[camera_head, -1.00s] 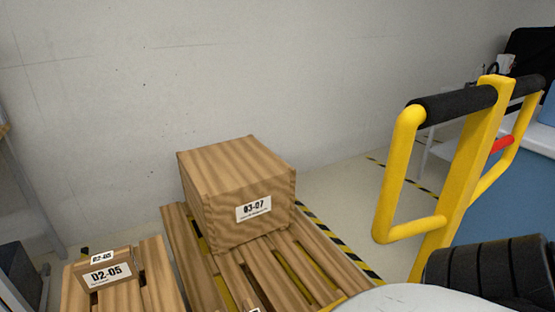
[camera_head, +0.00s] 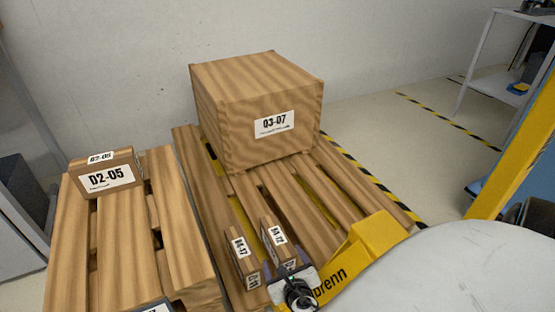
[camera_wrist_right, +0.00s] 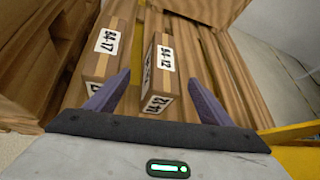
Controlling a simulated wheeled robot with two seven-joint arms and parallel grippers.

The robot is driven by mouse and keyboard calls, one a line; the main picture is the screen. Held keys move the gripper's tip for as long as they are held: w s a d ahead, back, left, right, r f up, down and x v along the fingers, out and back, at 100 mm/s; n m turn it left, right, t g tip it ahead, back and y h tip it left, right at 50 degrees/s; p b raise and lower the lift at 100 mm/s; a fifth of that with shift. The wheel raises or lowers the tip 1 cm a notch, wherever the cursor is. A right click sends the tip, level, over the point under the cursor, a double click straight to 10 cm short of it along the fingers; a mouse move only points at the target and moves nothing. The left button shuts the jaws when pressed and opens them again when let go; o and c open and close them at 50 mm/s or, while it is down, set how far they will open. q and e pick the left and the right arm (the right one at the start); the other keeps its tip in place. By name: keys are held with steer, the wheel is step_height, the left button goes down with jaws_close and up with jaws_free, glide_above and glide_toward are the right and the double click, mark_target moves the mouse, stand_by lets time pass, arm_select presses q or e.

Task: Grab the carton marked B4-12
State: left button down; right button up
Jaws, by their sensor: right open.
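The carton marked B4-12 (camera_head: 277,238) is a small brown box with white labels. It stands on the wooden pallet in front of the large box, and it also shows in the right wrist view (camera_wrist_right: 163,68). A similar carton marked B4-17 (camera_head: 240,250) stands close to its left, with a narrow gap between them; it shows too in the right wrist view (camera_wrist_right: 106,45). My right gripper (camera_wrist_right: 157,80) is open. Its purple fingers lie either side of the B4-12 carton's near end, the left finger in line with the gap. My left gripper is not in view.
A yellow pallet-truck part (camera_head: 375,240) is right of the cartons.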

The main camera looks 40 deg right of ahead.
mark_target(279, 241)
steer(key=shift+w+d+f+n, duration=0.25)
steer(key=shift+w+f+n, duration=0.1)
steer(key=shift+f+n, duration=0.15)
steer(key=b+x, duration=0.2)
steer(key=x, duration=0.1)
steer(key=shift+w+d, duration=0.2)
steer(key=shift+w, duration=0.1)
steer(key=b+x, duration=0.1)
steer(key=x, duration=0.2)
steer(key=b+x, duration=0.2)
steer(key=shift+w+d+f, duration=0.1)
steer(key=shift+d, duration=0.35)
steer(key=shift+w+d, duration=0.1)
steer(key=shift+w, duration=0.1)
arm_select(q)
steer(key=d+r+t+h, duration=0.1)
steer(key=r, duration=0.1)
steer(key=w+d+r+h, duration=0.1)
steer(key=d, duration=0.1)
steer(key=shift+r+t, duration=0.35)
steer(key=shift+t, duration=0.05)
arm_select(e)
jaws_close()
steer(key=shift+d, duration=0.1)
